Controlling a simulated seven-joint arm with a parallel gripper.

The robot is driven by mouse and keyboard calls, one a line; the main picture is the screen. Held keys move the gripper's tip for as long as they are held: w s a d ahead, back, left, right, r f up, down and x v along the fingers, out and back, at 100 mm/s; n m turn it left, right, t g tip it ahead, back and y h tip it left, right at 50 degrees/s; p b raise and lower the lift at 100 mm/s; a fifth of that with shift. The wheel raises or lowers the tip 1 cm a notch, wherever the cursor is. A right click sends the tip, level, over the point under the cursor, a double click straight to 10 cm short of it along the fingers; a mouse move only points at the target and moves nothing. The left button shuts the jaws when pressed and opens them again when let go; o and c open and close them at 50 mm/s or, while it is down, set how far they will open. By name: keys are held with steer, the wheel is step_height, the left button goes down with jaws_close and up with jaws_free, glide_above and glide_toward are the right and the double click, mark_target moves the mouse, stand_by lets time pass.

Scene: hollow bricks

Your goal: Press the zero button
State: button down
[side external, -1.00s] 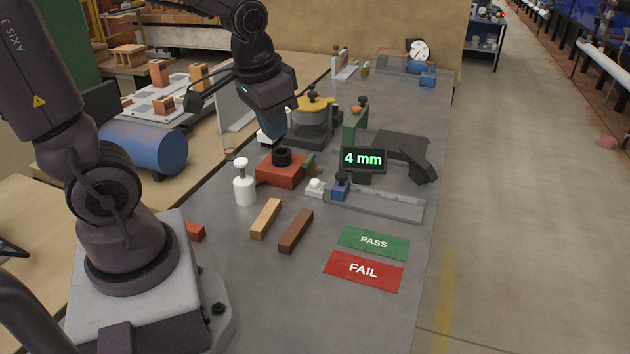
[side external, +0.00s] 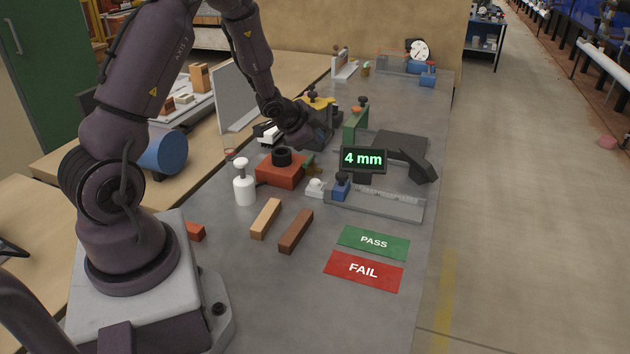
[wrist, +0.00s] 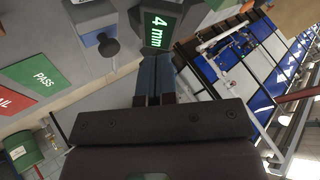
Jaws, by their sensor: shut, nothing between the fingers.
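The gauge display (side external: 363,159) reads "4 mm" in green; it also shows rotated at the top of the wrist view (wrist: 160,31). A measuring slide with a grey scale bar (side external: 385,206) and a blue block (side external: 341,187) sits in front of it. No button marked zero can be made out in either view. My gripper (wrist: 156,61) is shut and empty, its two blue-grey fingers side by side, pointing toward the display in the wrist view. In the side view its wrist is behind and left of the display, and the fingers cannot be made out clearly.
A red block with a black ring (side external: 281,171), a white bottle (side external: 244,186), a tan bar (side external: 265,218) and a brown bar (side external: 296,231) stand nearer. Green PASS (side external: 373,243) and red FAIL (side external: 363,271) plates lie in front.

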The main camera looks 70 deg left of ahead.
mark_target(316, 182)
steer(key=shift+w+r, duration=0.15)
steer(key=shift+d, duration=0.1)
steer(key=shift+f, duration=4.45)
steer(key=shift+f, duration=0.15)
steer(key=shift+f, duration=0.25)
steer(key=shift+f, duration=0.5)
steer(key=shift+r, duration=0.9)
